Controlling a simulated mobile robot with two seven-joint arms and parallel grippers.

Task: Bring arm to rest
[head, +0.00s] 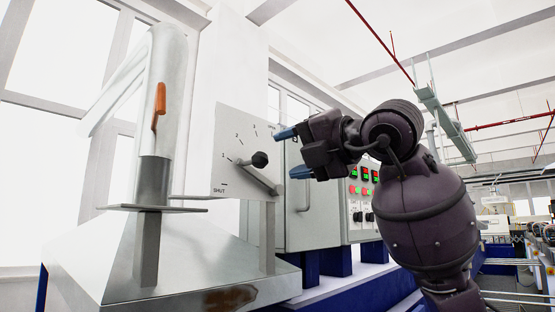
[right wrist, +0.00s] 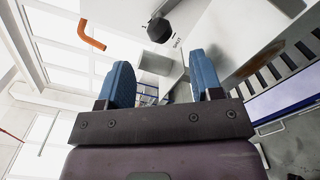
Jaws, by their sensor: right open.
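My right arm (head: 425,205) comes in from the right in the head view. Its gripper (head: 289,152) has blue fingers that are spread apart with nothing between them. The fingertips point left, a short way right of the black knob (head: 260,159) on a lever, and appear apart from it. The lever is mounted on a pale dial plate (head: 228,140) marked with numbers and "SHUT". In the right wrist view the open gripper (right wrist: 163,75) has the black knob (right wrist: 159,30) beyond its fingertips. My left gripper is not in view.
A pale nozzle column (head: 165,90) with an orange handle (head: 158,105) stands at left on a metal housing (head: 190,262). A grey cabinet (head: 308,205) and a button panel (head: 362,195) stand behind my right gripper. The orange handle also shows in the wrist view (right wrist: 91,37).

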